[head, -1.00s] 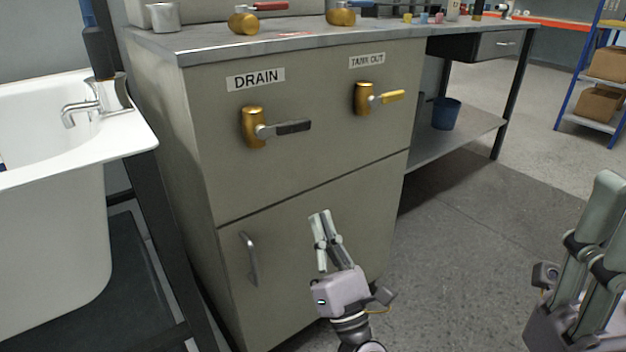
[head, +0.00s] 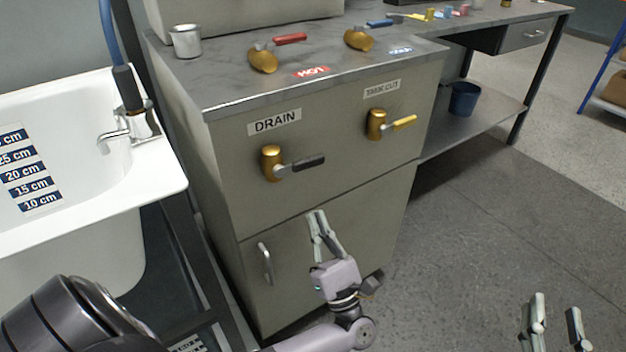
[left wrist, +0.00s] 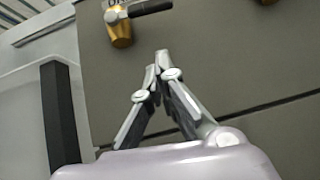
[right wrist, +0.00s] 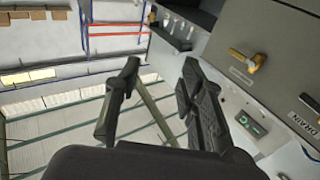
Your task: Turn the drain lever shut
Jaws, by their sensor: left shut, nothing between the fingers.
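The drain lever (head: 309,162) is a black handle on a brass valve (head: 271,164) below the DRAIN label, on the front of a grey-beige cabinet. The handle lies roughly level, pointing right. In the left wrist view the black handle (left wrist: 151,7) and valve (left wrist: 121,32) are at the top, partly cut off. My left gripper (head: 317,213) is shut and empty, below the lever and apart from it. Its fingertips (left wrist: 158,62) meet in the left wrist view. My right gripper (head: 556,303) is open and empty at the lower right; its fingers (right wrist: 160,75) are spread.
A TANK OUT valve with a yellow handle (head: 404,123) is right of the drain lever. A cabinet door handle (head: 265,263) is below. Red (head: 290,39) and blue (head: 379,23) levers and a metal cup (head: 185,41) are on top. A white bathtub (head: 100,225) stands left. Floor at right is clear.

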